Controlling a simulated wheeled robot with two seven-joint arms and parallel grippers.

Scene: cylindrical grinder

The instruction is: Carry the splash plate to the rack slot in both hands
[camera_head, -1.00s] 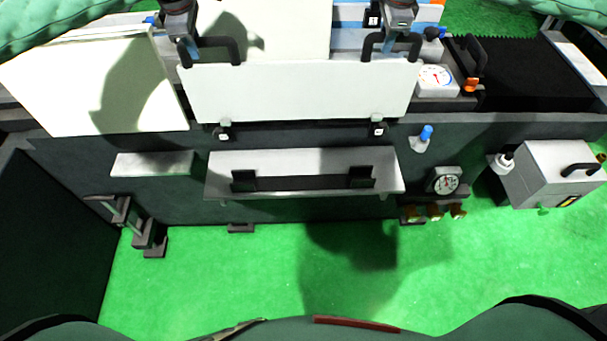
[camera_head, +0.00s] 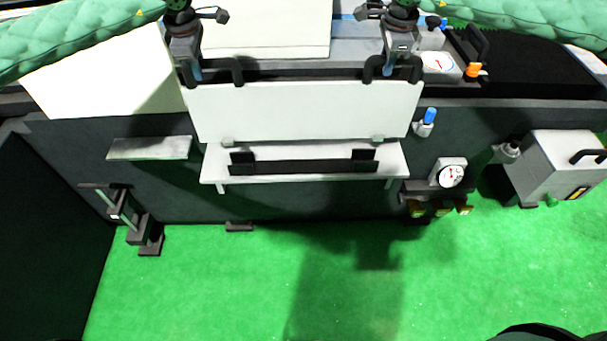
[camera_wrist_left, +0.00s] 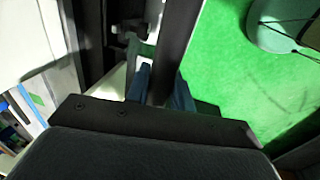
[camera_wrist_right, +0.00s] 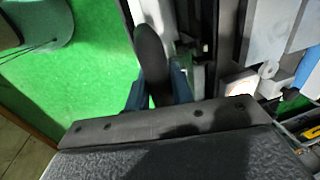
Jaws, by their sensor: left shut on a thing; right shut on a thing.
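The splash plate (camera_head: 305,112) is a pale flat panel with a black handle near each upper corner and two small feet on its lower edge. My left gripper (camera_head: 194,76) is shut on its left handle (camera_head: 238,70); the blue fingers flank the dark bar in the left wrist view (camera_wrist_left: 160,88). My right gripper (camera_head: 390,74) is shut on the right handle (camera_head: 416,68), also seen in the right wrist view (camera_wrist_right: 155,85). The rack (camera_head: 215,165) is a light shelf with a dark slotted rail (camera_head: 300,168) and two upright black blocks. The plate's lower edge appears just above and behind the rail; contact is unclear.
A pale panel (camera_head: 105,80) stands at left, with a small grey shelf (camera_head: 150,148) below. A blue-topped knob (camera_head: 428,118) and a dial gauge (camera_head: 450,173) are right of the rack. A grey box (camera_head: 550,165) stands farther right. The green floor in front is clear.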

